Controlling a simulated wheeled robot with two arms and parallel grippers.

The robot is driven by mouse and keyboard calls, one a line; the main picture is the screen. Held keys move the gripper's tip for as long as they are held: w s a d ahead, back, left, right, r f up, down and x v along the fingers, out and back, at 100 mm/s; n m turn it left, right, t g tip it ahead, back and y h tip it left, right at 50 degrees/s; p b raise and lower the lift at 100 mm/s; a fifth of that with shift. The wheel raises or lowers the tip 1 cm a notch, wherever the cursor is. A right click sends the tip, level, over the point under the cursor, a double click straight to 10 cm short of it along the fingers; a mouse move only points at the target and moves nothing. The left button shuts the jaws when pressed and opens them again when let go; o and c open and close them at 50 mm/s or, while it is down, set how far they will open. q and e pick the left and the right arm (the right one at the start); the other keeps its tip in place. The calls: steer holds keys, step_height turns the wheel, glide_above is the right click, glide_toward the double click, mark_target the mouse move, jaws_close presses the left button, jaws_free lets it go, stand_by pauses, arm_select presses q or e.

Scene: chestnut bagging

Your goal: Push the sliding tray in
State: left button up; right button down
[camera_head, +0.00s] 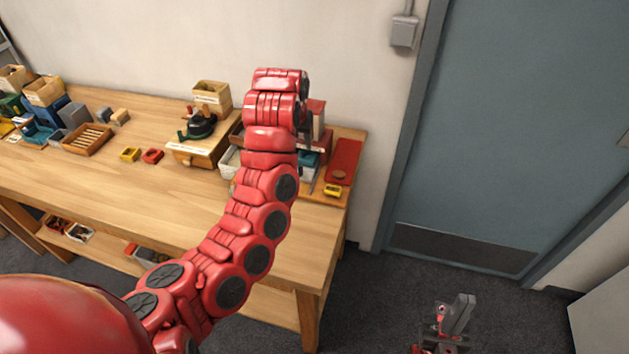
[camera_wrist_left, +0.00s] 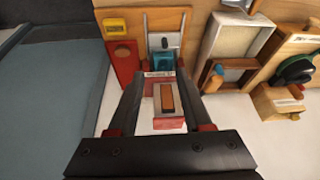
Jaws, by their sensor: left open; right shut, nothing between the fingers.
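A red-framed station stands at the right end of the bench. In the left wrist view it has a pale box with a brown slot (camera_wrist_left: 167,97) and a blue block with a dark knob (camera_wrist_left: 162,60) between two metal rails. The blue block also shows in the head view (camera_head: 308,159), partly behind my arm. It looks like the sliding part, but I cannot tell how far it is out. My left gripper (camera_wrist_left: 165,88) is open over this station, its fingers on either side of the pale box. I cannot tell whether they touch it. My right gripper (camera_head: 459,313) is shut and empty, low over the floor.
A red panel (camera_head: 344,159) and a yellow block (camera_head: 333,190) lie right of the station. The bench front is clear.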

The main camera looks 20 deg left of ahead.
arm_select(q)
steer(key=p, duration=0.5)
glide_toward(300, 169)
steer(key=shift+n, duration=0.4)
steer(key=x, duration=0.7)
steer(key=shift+w+f, duration=0.1)
steer(key=shift+f, duration=0.3)
steer(key=shift+x, duration=1)
steer(key=shift+w+r, duration=0.1)
jaws_close()
